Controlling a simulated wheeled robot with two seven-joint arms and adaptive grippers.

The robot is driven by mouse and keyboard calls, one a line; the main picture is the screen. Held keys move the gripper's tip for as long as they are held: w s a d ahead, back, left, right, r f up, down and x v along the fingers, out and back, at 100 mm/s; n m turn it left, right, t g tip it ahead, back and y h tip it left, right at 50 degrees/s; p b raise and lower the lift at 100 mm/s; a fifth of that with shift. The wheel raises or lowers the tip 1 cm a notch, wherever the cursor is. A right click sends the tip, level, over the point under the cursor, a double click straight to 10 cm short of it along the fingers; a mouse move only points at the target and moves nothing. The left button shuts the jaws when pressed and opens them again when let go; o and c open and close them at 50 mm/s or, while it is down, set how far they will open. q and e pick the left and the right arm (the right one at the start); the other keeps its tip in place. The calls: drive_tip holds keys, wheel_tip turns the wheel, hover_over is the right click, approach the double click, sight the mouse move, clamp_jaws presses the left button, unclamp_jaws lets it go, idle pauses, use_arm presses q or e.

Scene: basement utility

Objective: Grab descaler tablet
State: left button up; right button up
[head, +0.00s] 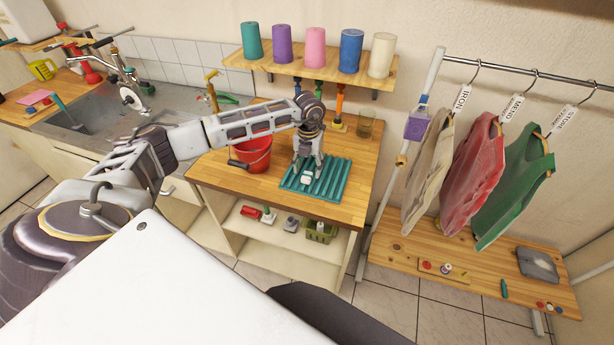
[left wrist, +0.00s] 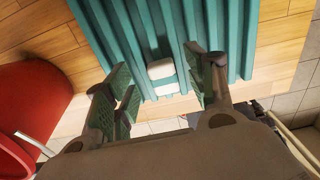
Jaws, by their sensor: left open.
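The descaler tablet is a small white block with a blue-green band around its middle. It lies on a ribbed teal mat (head: 329,181) on the wooden counter. In the left wrist view the tablet (left wrist: 162,76) sits on the mat's ribs (left wrist: 120,30), between and slightly beyond the fingertips of my left gripper (left wrist: 163,82). In the head view my left gripper (head: 307,170) points down over the tablet (head: 306,178), fingers apart on either side of it. The gripper is open and empty. My right gripper is not in view.
A red bucket (head: 252,152) stands left of the mat, close to my left gripper; it also shows in the left wrist view (left wrist: 30,115). A glass (head: 365,124) stands at the counter's back right. A shelf with several coloured rolls (head: 315,48) hangs above.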

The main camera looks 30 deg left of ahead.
use_arm(q)
drive_tip(key=shift+f, duration=1.15)
drive_tip(key=shift+c, duration=0.3)
drive_tip(key=c, duration=1)
